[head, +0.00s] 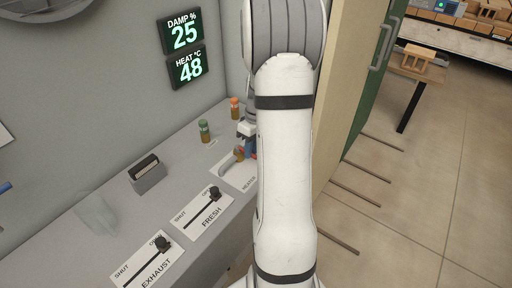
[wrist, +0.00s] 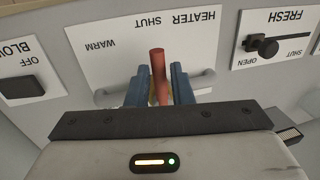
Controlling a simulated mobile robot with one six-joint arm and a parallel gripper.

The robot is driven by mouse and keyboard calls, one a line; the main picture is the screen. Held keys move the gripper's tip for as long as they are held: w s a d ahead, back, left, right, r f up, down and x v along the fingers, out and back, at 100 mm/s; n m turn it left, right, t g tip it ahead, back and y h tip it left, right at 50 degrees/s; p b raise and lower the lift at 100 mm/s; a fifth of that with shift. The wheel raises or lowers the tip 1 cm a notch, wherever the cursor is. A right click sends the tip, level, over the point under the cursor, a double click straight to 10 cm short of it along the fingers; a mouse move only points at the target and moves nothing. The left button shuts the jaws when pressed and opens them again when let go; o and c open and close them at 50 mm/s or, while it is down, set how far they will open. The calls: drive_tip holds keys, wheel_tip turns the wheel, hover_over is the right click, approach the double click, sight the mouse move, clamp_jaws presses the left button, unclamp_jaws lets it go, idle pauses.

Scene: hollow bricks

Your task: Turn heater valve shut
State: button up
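Yellowish metal shows low between the fingers. In the head view my gripper (head: 246,142) is at the heater panel (head: 226,172), largely hidden by my arm.
The FRESH slider (head: 214,193) and EXHAUST slider (head: 162,244) lie to the left on the counter. A green-capped jar (head: 204,131), an orange-capped jar (head: 235,108) and a dark-topped box (head: 147,172) stand behind. Wall displays (head: 184,50) read DAMP 25 and HEAT 48.

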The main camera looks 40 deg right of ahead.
drive_tip(key=shift+o, duration=1.4)
drive_tip(key=shift+f, duration=0.1)
drive_tip(key=shift+o, duration=0.2)
drive_tip(key=shift+s, duration=0.2)
wheel_tip(320, 180, up, 8)
drive_tip(key=d, duration=0.1)
drive_tip(key=shift+w+d+b, duration=0.2)
drive_tip(key=shift+d+b, duration=0.1)
drive_tip(key=shift+b, duration=0.15)
drive_tip(key=shift+f, duration=0.1)
drive_tip(key=s+a+r+m+t+h, duration=0.1)
drive_tip(key=s+a+r, duration=0.15)
drive_tip(key=a, duration=0.35)
drive_tip(key=s+a+r+h, duration=0.1)
drive_tip(key=s+a+r, duration=0.15)
drive_tip(key=a, duration=0.35)
drive_tip(key=s+a+r+m+t, duration=0.1)
drive_tip(key=s+a+m+t, duration=0.1)
drive_tip(key=s+a, duration=0.8)
drive_tip(key=shift+s+a+r+t, duration=0.2)
drive_tip(key=shift+s+r+t, duration=0.1)
drive_tip(key=shift+s+r, duration=0.05)
